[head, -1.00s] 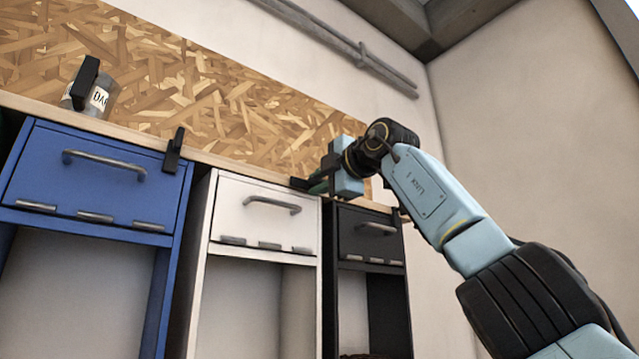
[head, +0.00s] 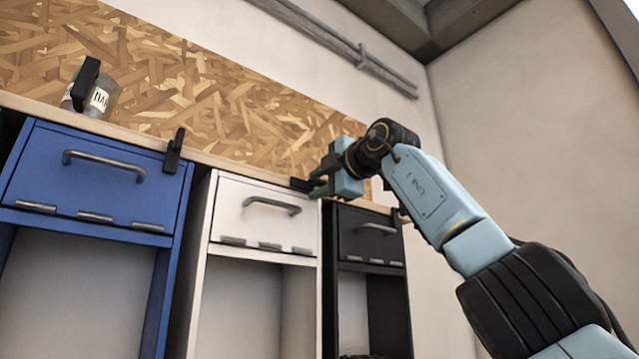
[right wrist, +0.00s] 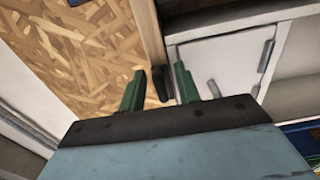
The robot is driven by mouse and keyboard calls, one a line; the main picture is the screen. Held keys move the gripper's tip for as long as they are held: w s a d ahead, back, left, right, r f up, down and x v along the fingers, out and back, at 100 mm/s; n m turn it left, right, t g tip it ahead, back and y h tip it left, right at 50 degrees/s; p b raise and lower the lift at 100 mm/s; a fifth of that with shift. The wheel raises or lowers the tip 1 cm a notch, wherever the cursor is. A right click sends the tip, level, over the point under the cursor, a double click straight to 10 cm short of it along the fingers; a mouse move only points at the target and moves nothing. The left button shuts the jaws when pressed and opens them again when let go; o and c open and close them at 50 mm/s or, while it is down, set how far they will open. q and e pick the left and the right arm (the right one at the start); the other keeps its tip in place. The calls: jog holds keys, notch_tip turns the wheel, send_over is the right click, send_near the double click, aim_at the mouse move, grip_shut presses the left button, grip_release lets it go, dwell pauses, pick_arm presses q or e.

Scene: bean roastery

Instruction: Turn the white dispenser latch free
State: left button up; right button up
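The white dispenser (head: 262,216) stands between a blue and a black one. Its latch (head: 299,184) is a small black piece at its top right corner, by the wooden rail; it looks turned sideways, unlike the upright blue-dispenser latch. My right gripper (head: 318,182), with green fingers, is right beside the white latch. My left gripper is not in view.
The blue dispenser (head: 97,180) has an upright black latch (head: 174,150). The black dispenser (head: 371,238) is just below my right gripper. A labelled jar (head: 101,98) stands on the wooden rail (head: 225,161) behind another black piece. A chipboard panel (head: 180,80) backs the rail.

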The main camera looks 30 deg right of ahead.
jog(key=shift+s, duration=0.4)
jog(key=s+d+b, duration=0.1)
jog(key=s+b, duration=0.5)
jog(key=s, duration=0.6)
jog(key=shift+s, duration=0.25)
